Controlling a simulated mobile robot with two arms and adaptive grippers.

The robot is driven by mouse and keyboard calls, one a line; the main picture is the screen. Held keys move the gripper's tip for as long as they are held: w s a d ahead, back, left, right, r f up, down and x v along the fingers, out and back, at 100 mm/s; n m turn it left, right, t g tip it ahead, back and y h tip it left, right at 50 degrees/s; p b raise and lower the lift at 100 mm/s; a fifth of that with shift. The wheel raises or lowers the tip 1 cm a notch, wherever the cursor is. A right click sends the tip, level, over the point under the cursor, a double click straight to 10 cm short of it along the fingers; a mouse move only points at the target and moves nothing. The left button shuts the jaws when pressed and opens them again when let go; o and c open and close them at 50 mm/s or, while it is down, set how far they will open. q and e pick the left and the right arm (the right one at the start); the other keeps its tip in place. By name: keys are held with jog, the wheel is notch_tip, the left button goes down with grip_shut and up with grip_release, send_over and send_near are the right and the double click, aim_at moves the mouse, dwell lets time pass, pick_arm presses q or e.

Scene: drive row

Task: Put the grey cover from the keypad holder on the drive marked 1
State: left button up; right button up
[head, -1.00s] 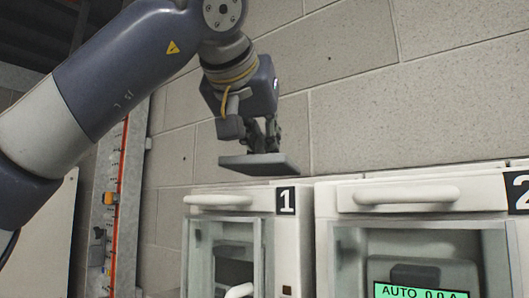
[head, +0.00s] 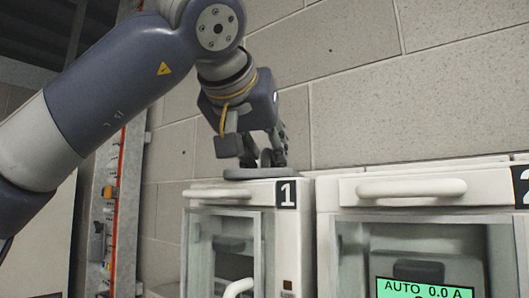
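The grey cover (head: 250,174) is low at the top of the drive marked 1 (head: 301,230), roughly level. Its lower edge is at the drive's upper edge from here; I cannot tell whether it rests fully on the top. My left gripper (head: 272,160) points down with its fingers at the middle of the cover, and looks shut on it. The black plate with a white 1 (head: 286,194) is on the drive's front corner. The keypad holder is not recognisable in view. My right gripper is not in view.
The drive marked 2 (head: 332,200) stands to the right, with a lit green display (head: 424,288). White bar handles (head: 219,193) cross the drive fronts. A block wall (head: 430,90) is close behind. An upright rail with orange parts (head: 108,215) stands at the left.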

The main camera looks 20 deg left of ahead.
pick_arm(q)
jog(key=shift+f, duration=0.1)
jog(key=shift+r, duration=0.2)
jog(key=shift+s+r, duration=0.1)
jog(key=shift+s, duration=0.2)
jog(key=b+v, duration=0.2)
jog(key=v, duration=0.9)
jog(key=shift+b, duration=0.35)
jog(key=shift+s+d+r, duration=0.1)
jog(key=shift+s+r, duration=0.05)
jog(key=shift+r, duration=0.05)
